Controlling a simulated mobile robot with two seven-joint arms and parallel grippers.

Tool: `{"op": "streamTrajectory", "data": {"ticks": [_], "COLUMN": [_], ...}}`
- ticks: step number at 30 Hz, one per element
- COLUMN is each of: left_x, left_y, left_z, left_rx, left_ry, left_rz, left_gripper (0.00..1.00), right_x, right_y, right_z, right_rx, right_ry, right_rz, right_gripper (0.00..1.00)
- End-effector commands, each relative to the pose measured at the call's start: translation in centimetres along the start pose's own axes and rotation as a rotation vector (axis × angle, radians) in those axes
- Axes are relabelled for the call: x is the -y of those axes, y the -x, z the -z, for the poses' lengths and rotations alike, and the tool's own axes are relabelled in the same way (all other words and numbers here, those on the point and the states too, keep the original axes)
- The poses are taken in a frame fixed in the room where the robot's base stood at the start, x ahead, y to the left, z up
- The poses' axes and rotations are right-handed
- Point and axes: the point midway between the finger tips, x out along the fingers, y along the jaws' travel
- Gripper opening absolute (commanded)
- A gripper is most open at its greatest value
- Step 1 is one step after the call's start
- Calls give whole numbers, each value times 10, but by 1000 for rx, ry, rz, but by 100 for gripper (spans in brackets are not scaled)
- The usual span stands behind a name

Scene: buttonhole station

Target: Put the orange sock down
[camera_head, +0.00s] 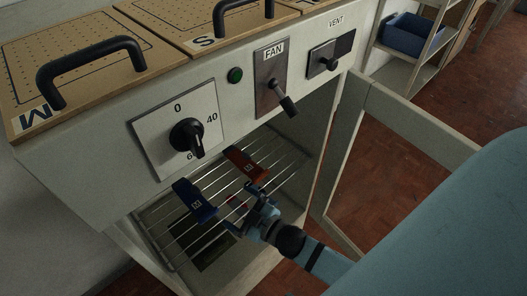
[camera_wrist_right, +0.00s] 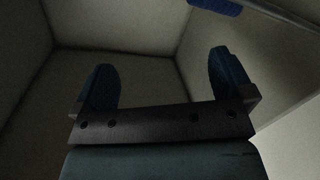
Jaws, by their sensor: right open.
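An orange-red piece with a small pale label (camera_head: 245,162), which looks like the orange sock, lies on the wire rack (camera_head: 176,247) inside the open cabinet. A dark blue piece with a similar label (camera_head: 195,201) lies on the rack to its left and nearer. My right gripper (camera_head: 241,207) is at the rack's front right, nearer than the orange piece and apart from it. In the right wrist view its blue fingers (camera_wrist_right: 160,68) are spread with nothing between them. A small red patch shows beside the gripper; I cannot tell what it is. My left gripper is out of view.
The cabinet's control panel (camera_head: 100,198) overhangs the rack, with a dial (camera_head: 187,137) and a fan lever (camera_head: 284,103). A shelf with a blue bin (camera_head: 410,33) is at the back right. Red floor is clear beyond the door.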

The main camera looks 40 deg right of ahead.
Motion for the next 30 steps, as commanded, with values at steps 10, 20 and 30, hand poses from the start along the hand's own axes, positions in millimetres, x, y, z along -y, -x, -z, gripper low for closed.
{"op": "streamTrajectory", "data": {"ticks": [10, 20, 30], "left_x": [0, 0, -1], "left_y": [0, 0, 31], "left_z": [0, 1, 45], "left_rx": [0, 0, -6], "left_ry": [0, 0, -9], "left_rz": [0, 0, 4], "left_gripper": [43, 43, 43], "right_x": [58, 60, 36], "right_y": [84, 86, 94], "right_z": [-66, -67, -20], "right_rx": [462, 477, 472], "right_ry": [-455, -472, -460], "right_rz": [98, 104, 101], "right_gripper": [99, 99, 99]}}
